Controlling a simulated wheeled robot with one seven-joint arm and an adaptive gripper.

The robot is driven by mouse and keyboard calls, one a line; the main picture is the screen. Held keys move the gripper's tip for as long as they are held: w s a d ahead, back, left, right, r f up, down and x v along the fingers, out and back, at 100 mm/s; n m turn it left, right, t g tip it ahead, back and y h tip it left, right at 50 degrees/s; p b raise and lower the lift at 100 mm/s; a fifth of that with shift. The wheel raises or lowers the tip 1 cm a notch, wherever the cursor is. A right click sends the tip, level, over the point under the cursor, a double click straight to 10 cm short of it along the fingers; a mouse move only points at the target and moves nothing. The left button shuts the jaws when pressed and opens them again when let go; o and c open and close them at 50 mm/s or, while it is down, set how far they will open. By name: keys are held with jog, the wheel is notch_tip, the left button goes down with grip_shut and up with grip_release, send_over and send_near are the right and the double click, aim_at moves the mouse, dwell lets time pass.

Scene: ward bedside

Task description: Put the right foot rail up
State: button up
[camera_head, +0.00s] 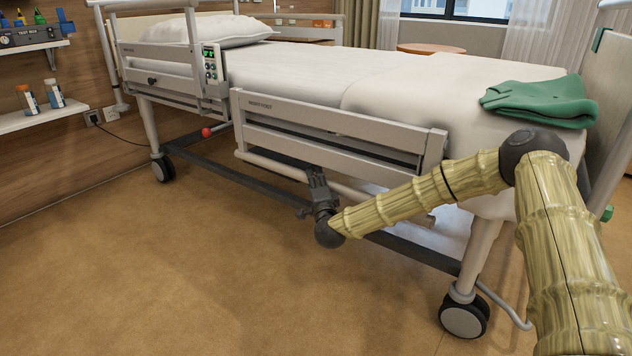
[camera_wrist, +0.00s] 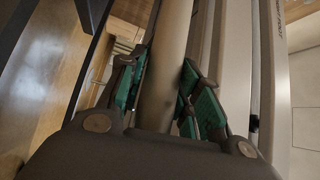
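The right foot rail (camera_head: 330,130) is a pale grey panel with a dark label along the near side of the bed. Its top edge sits low, around the mattress edge, while the head rail stands above the mattress. A light tube runs below the panel. My gripper (camera_head: 318,178) is at this tube, near the middle of the rail's length. In the wrist view the tube (camera_wrist: 172,50) passes between the green-padded fingers of my gripper (camera_wrist: 163,85), with pads close against both sides. The labelled rail panel (camera_wrist: 268,70) runs alongside it. The fingertips' far side is hidden.
The head rail (camera_head: 160,75) carries a control panel (camera_head: 211,64). A red knob (camera_head: 206,132) sits on the bed frame. A green cloth (camera_head: 538,102) lies at the mattress's foot end. Caster wheels (camera_head: 464,316) stand on the floor. The floor (camera_head: 200,270) in front is clear.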

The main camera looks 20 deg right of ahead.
grip_shut()
jog(key=shift+s+a, duration=0.1)
